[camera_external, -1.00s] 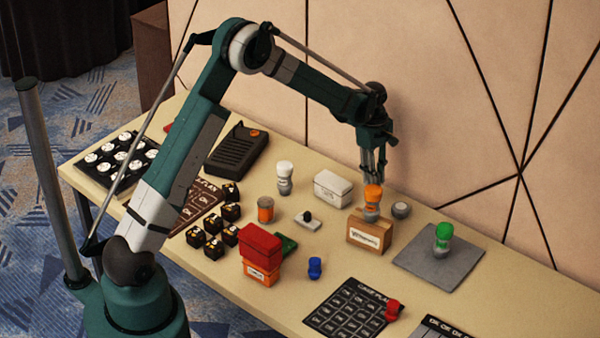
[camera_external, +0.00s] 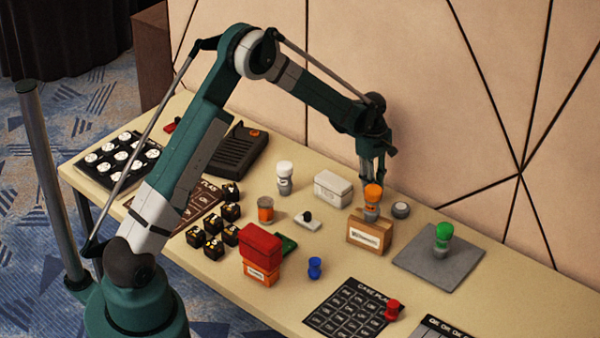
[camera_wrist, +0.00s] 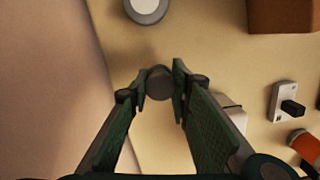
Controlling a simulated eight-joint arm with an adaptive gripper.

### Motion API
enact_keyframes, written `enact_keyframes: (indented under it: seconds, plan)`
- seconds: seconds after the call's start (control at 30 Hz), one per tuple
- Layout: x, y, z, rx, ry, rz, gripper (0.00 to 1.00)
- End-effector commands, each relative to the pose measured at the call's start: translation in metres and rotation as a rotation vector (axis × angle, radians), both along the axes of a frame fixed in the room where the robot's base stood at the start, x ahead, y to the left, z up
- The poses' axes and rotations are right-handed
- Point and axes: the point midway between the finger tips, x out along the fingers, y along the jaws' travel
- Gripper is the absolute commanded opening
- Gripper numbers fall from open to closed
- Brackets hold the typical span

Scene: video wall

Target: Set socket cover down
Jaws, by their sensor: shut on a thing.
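My gripper (camera_wrist: 159,88) is shut on a small dark grey round piece (camera_wrist: 160,79), which shows between the fingertips in the wrist view; I take it for the socket cover. In the external view my gripper (camera_external: 369,178) points down at the back of the table, behind the orange-topped piece (camera_external: 373,193). The held piece cannot be made out there. Whether it touches the table is unclear. A separate round grey-and-white piece (camera_external: 400,210) stands to the right; it also shows at the top of the wrist view (camera_wrist: 147,8).
A brown box (camera_external: 369,234) stands in front of my gripper, and a white box (camera_external: 332,188) to its left. A grey mat (camera_external: 415,256) with a green-topped piece (camera_external: 443,235) lies to the right. The wall is close behind. Bare tabletop shows around the fingertips.

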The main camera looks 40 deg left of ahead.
Motion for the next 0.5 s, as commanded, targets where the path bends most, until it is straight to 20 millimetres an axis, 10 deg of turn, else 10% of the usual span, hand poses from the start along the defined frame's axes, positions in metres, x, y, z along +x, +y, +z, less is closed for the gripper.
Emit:
enact_keyframes:
  seconds: [0.23,0.5]
  plan:
    - [0.0000,0.0000,-0.0025,0.000,0.000,0.000,0.36]
    - [0.0000,0.0000,-0.0023,0.000,0.000,0.000,0.36]
